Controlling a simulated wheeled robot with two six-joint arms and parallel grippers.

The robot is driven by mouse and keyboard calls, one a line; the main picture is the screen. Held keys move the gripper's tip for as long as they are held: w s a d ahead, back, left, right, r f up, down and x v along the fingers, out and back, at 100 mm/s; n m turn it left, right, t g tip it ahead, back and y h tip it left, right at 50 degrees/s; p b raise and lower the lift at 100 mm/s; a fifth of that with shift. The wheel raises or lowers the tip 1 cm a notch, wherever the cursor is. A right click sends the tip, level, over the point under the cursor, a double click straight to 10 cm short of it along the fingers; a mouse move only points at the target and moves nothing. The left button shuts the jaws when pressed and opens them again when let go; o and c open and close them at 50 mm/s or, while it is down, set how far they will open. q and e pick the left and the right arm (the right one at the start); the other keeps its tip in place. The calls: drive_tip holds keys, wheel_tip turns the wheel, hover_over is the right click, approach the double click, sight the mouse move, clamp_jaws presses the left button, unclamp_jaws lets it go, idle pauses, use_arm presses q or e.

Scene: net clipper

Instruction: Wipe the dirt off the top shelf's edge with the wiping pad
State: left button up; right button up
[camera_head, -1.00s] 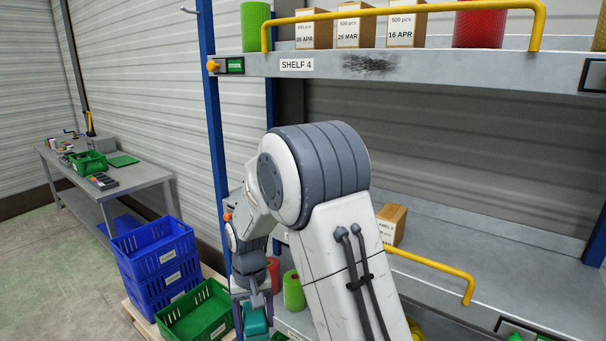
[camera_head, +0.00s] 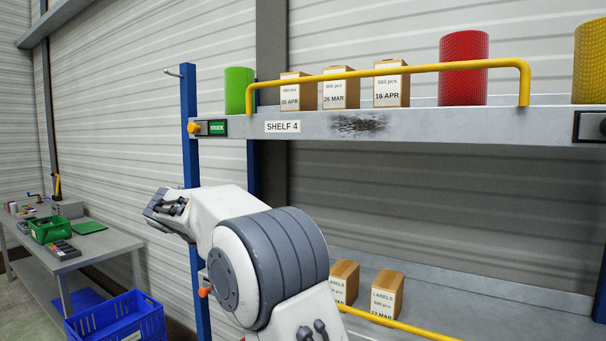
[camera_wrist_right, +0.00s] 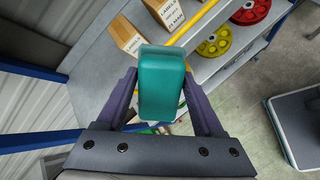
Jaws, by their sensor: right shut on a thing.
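The top shelf's edge (camera_head: 455,127) is a grey metal face running across the head view. A dark smudge of dirt (camera_head: 360,125) lies on it, right of the "SHELF 4" label. The teal wiping pad (camera_wrist_right: 161,72) is between the fingers of my right gripper (camera_wrist_right: 160,95), which is shut on it in the right wrist view. The pad is clear of the top shelf's edge. In the head view my arm stands below and left of the dirt, and its gripper is hidden. My left gripper is not in view.
A yellow rail (camera_head: 400,70) runs in front of boxes and rolls on the top shelf. A blue post (camera_head: 190,160) stands at the shelf's left end. Boxes (camera_head: 385,295) sit on the lower shelf. A workbench (camera_head: 75,260) and blue crate (camera_head: 118,318) are at left.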

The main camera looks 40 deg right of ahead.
drive_tip(key=s+d+r+n+t+h+b, duration=0.1)
drive_tip(key=d+r+n+t+h, duration=0.1)
drive_tip(key=r, duration=0.5)
drive_tip(key=s+d+r+n+t+h, duration=0.1)
drive_tip(key=d+r+t+h, duration=0.15)
drive_tip(key=r, duration=0.45)
drive_tip(key=h+b, duration=0.1)
drive_tip(key=h, duration=0.2)
approach(330, 125)
drive_tip(key=shift+t+y, duration=0.25)
drive_tip(key=shift+t, duration=0.1)
drive_tip(key=shift+p+x, duration=0.35)
drive_tip(key=shift+x, duration=1.75)
drive_tip(key=shift+s+d+r, duration=0.1)
drive_tip(key=shift+s+r, duration=0.05)
drive_tip(key=shift+s, duration=0.05)
drive_tip(key=shift+p+x, duration=0.3)
drive_tip(key=shift+x, duration=0.65)
